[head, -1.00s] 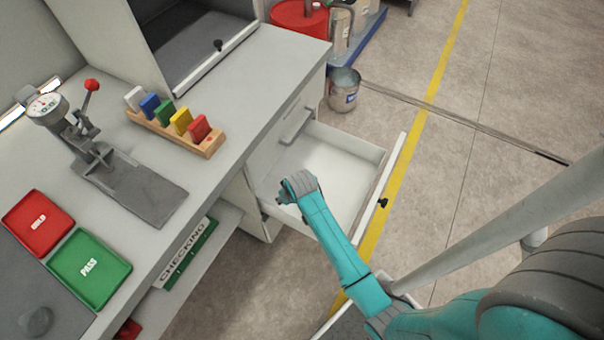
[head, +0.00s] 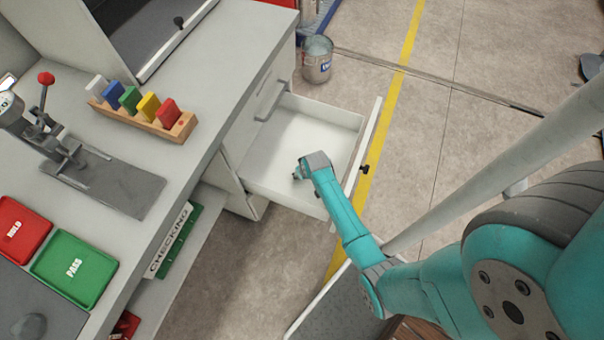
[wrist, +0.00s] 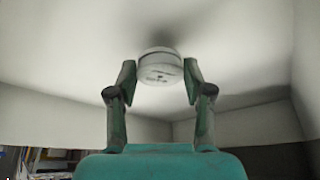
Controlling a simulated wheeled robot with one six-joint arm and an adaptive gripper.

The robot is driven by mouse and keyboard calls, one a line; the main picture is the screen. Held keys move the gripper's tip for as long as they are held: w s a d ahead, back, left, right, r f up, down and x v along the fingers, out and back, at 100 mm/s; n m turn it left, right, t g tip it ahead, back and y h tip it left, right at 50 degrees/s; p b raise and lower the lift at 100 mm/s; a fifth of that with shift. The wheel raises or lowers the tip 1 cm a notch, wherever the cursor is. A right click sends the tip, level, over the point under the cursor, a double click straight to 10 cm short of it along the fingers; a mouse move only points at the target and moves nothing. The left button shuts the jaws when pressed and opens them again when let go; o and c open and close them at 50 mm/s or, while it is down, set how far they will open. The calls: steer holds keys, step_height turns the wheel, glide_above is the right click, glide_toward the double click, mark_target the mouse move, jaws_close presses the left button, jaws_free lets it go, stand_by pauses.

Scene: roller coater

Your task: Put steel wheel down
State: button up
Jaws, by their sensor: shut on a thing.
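The steel wheel (wrist: 160,67) is a small pale grey disc with faint marks on its face, seen in the wrist view. My gripper (wrist: 160,75) is shut on it, one finger on each side. The wheel is close to the pale inner surface of the open drawer (head: 335,115); I cannot tell whether it touches it. In the head view my gripper (head: 299,172) is over the near part of the drawer, and the wheel is not visible there.
The workbench (head: 215,75) on the left holds a gauge stand, a wooden rack (head: 180,130) of coloured blocks, a red tray (head: 20,228) and a green PASS tray (head: 75,268). A metal bucket (head: 317,62) stands behind the drawer.

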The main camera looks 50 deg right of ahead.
steer(key=shift+f, duration=1.35)
steer(key=shift+f, duration=0.1)
steer(key=o, duration=1.2)
steer(key=v, duration=1.2)
